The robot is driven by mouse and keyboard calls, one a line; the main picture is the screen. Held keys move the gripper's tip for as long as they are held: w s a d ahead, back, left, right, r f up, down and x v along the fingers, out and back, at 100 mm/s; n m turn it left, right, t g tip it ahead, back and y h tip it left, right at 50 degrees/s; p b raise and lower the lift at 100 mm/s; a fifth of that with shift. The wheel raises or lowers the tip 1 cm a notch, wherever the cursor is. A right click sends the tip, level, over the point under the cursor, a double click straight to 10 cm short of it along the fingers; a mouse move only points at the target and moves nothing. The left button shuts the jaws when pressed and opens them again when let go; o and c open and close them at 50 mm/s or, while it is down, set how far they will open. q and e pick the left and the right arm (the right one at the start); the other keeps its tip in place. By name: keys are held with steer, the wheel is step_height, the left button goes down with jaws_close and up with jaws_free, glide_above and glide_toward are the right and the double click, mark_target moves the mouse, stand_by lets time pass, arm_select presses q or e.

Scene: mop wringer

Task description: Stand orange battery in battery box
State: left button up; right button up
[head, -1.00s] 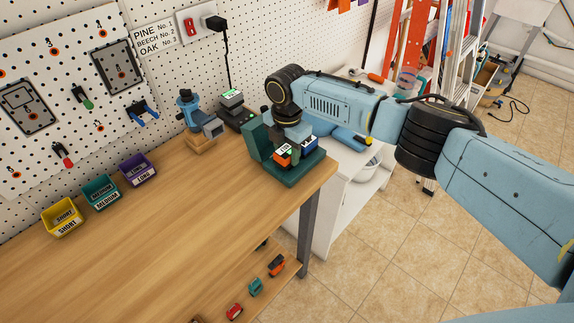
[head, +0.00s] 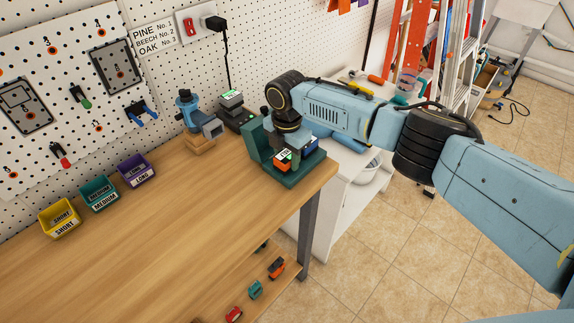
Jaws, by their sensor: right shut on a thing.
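The orange battery (head: 282,162) is in the jaws of my right gripper (head: 289,151), which is shut on it from above. It is over or in the front left part of the green battery box (head: 291,179) at the right end of the workbench. I cannot tell whether its bottom touches the box floor. A blue battery (head: 311,147) stands in the box just to its right. My gripper and wrist hide part of the box's inside. My left gripper is not in view.
The box stands near the workbench (head: 190,220) edge. A charger (head: 236,112) and a blue tool on a wooden block (head: 201,143) stand behind it to the left. Yellow, teal and purple bins (head: 138,170) line the back. The bench middle is clear.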

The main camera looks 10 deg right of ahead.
steer(key=shift+f, duration=0.1)
stand_by(0.4)
steer(key=o, duration=1)
steer(key=shift+o, duration=0.2)
